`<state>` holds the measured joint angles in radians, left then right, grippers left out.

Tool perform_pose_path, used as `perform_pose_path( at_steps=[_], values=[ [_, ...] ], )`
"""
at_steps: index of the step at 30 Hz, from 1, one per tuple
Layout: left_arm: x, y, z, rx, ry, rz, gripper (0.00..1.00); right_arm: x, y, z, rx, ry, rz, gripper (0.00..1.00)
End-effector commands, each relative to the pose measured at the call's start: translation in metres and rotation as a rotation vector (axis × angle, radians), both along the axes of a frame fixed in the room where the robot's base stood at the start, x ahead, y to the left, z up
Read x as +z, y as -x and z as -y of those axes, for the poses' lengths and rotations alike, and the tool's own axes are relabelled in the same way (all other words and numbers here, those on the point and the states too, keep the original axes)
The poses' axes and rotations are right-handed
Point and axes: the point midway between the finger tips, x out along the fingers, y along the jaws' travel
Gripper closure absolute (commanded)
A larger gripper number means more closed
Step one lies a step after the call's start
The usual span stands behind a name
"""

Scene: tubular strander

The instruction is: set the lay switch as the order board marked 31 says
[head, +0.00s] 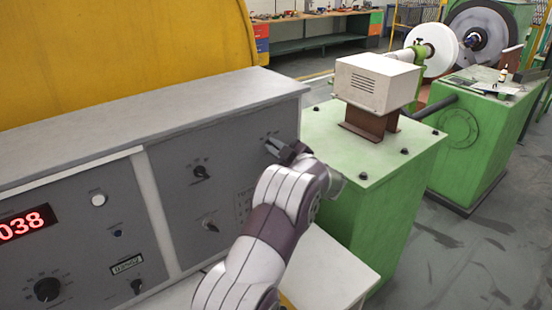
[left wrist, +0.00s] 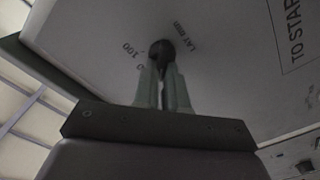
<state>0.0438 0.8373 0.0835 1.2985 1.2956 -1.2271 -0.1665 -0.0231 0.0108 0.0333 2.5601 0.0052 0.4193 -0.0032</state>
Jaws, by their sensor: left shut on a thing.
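The lay switch is a dark round knob (left wrist: 161,50) on a grey panel, with "LAY mm" and "100" printed beside it in the left wrist view. A second number by the fingers is partly cut off. My left gripper (left wrist: 163,82) is shut on this knob, one finger on each side. In the head view my left gripper (head: 277,148) is at the upper right of the grey control panel (head: 225,150) and mostly hides the knob. Which mark the knob points to cannot be told. No order board marked 31 can be made out. My right gripper is not in view.
Other knobs (head: 200,172) and (head: 210,225) sit left of my arm on the same panel. A red display (head: 27,223) reads "038" at far left. A green machine stand (head: 375,190) with a beige box (head: 377,80) stands close on the right.

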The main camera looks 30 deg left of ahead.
Motion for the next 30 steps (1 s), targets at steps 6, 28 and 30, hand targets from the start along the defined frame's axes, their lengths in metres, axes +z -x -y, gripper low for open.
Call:
perform_pose_path(
  at_steps=[6,28,30],
  values=[
    [0.0001,0.0009,-0.0008,0.002,0.025,0.069,1.0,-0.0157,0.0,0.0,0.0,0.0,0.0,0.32],
    [0.001,0.001,-0.0009,0.001,0.035,0.089,0.63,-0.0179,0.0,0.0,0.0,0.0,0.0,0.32],
    [0.0007,0.001,-0.0007,0.001,0.035,0.088,0.63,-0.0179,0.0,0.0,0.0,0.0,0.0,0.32]
  ],
)
